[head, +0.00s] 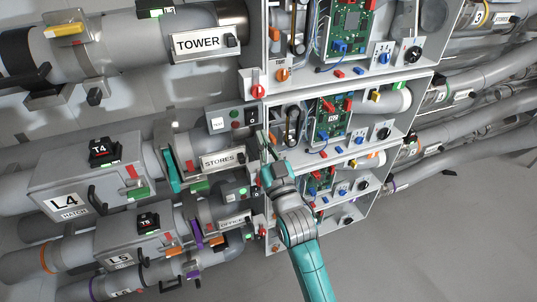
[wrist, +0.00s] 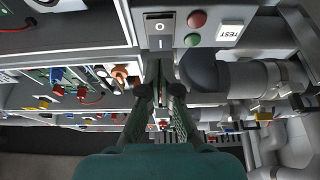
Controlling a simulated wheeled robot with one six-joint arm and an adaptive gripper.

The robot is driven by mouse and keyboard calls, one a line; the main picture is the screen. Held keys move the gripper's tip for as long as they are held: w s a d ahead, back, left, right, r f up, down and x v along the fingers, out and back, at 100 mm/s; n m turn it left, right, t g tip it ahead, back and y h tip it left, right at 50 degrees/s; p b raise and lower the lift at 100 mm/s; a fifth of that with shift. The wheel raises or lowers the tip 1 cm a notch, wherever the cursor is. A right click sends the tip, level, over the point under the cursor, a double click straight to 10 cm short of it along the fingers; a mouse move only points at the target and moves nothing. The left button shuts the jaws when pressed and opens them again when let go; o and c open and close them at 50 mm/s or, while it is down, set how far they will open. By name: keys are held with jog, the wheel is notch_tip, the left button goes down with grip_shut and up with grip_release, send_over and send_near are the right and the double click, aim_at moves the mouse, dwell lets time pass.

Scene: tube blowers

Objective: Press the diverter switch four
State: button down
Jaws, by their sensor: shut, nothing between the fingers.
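A black rocker switch (wrist: 160,25), marked O and I, sits on a grey panel with a red and a green button and a white TEST button. The same switch (head: 253,116) shows in the head view, on the panel above the STORES label. I cannot read a four on it. My gripper (wrist: 160,66) is shut and empty, its fingertips just below the switch's lower end in the wrist view; I cannot tell if they touch it. In the head view my gripper (head: 264,141) points up toward the panel from below. The large pipe housing marked L4 (head: 64,201) is at left.
White open cabinets (head: 345,98) with circuit boards, knobs and small levers stand right of the panel. A red knob (head: 257,91) is just above the switch. Open floor (head: 450,220) is at right.

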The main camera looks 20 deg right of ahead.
aim_at(253, 113)
jog(key=shift+x, duration=2.8)
